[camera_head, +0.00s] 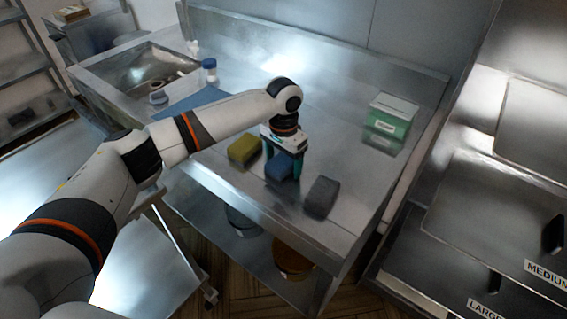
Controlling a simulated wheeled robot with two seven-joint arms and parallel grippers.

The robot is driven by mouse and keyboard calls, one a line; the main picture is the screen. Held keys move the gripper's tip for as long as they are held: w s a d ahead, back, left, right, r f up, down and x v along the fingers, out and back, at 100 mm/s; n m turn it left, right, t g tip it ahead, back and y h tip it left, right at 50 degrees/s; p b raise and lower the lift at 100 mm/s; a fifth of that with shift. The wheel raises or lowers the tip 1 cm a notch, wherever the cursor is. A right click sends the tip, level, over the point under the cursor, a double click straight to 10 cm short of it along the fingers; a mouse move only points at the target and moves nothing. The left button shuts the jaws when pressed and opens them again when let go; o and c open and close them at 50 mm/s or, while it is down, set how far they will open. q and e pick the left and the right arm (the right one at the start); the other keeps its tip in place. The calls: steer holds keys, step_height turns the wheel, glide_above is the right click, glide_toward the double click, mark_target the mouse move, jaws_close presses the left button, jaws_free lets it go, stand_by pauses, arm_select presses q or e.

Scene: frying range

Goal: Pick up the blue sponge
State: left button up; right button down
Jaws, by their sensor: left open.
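A blue sponge (279,168) lies on the steel counter, between a yellow-green sponge (244,151) on its left and a dark grey sponge (321,197) on its right. My left gripper (285,164) points down directly over the blue sponge, with its open fingers at either side of it. Whether the fingers touch the sponge I cannot tell. The gripper covers the sponge's upper right part. My right gripper is not in the view.
A green and white box (389,122) stands on the counter at the right. A blue-capped bottle (210,70) and a blue cloth (193,103) are near the sink (139,72) at the left. The counter behind the gripper is clear.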

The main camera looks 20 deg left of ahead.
mark_target(283, 159)
arm_select(q)
steer(key=c, duration=1)
steer(key=shift+r, duration=0.1)
steer(key=shift+c, duration=0.2)
step_height(283, 159, up, 10)
steer(key=shift+f+b, duration=0.1)
steer(key=shift+b, duration=0.4)
steer(key=shift+o, duration=1.2)
steer(key=shift+c, duration=0.9)
